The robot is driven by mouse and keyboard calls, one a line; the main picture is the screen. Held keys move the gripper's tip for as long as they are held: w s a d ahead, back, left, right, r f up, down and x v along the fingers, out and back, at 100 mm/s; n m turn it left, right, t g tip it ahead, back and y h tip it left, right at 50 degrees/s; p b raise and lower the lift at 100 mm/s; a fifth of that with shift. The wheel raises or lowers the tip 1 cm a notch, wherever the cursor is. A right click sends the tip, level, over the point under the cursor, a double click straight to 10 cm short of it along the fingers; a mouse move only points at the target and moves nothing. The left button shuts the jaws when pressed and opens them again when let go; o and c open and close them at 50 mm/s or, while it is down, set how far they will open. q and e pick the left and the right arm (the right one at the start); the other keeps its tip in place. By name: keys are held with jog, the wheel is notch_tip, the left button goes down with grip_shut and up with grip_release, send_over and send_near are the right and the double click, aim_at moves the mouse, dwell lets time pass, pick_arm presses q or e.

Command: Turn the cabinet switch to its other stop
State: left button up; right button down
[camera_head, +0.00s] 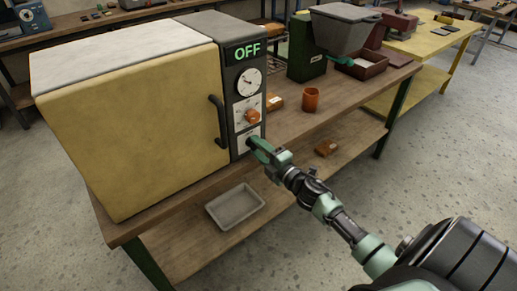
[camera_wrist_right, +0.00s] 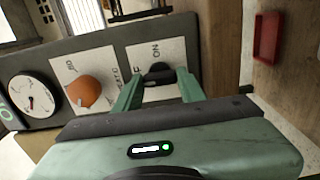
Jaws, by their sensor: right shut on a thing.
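The yellow cabinet (camera_head: 130,125) stands on the bench, with a dark control panel (camera_head: 236,100) on its right side. A green display (camera_head: 247,51) at the panel's top reads OFF. The black switch (camera_wrist_right: 158,72) is at the panel's end, on a white plate (camera_wrist_right: 139,53) with an ON label and another label partly hidden. My right gripper (camera_wrist_right: 158,82) has its green fingers on either side of the switch, shut on it. In the head view my right gripper (camera_head: 256,145) reaches the panel's bottom and mostly hides the switch. My left gripper is not in view.
An orange knob (camera_head: 252,117) and a round gauge (camera_head: 249,82) sit above the switch. A black door handle (camera_head: 218,122) is left of the panel. An orange cup (camera_head: 311,99) stands right on the bench. A grey tray (camera_head: 235,207) lies on the lower shelf.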

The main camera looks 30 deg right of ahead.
jog(key=c, duration=0.8)
grip_release()
jog(key=shift+c, duration=0.2)
jog(key=s, duration=0.7)
jog(key=shift+s+d+b, duration=0.25)
jog(key=shift+s+b, duration=0.15)
jog(key=shift+b, duration=0.05)
jog(key=shift+f, duration=0.1)
jog(key=s+f+m+g+h, duration=0.1)
jog(key=s+f+m+g, duration=0.25)
jog(key=f, duration=0.75)
jog(key=s+a+f+m+g+h, duration=0.1)
jog(key=s+f+m+g, duration=0.3)
jog(key=f, duration=0.7)
jog(key=s+f+m+h, duration=0.15)
jog(key=s+f, duration=0.35)
jog(key=f, duration=0.6)
jog(key=s+a+f+m+g, duration=0.2)
jog(key=s+f, duration=0.4)
jog(key=s, duration=0.4)
jog(key=s+a+f+m+g+y, duration=0.1)
jog(key=s+a+f+m+g, duration=0.2)
jog(key=s+a+f, duration=0.4)
jog(key=s+a+f+m+g+y, duration=0.1)
jog(key=s+a+f+g, duration=0.3)
jog(key=s, duration=1)
notch_tip(320, 180, down, 3)
jog(key=shift+s+a+r+m, duration=0.1)
jog(key=shift+s+a+m, duration=0.35)
jog(key=shift+m, duration=0.25)
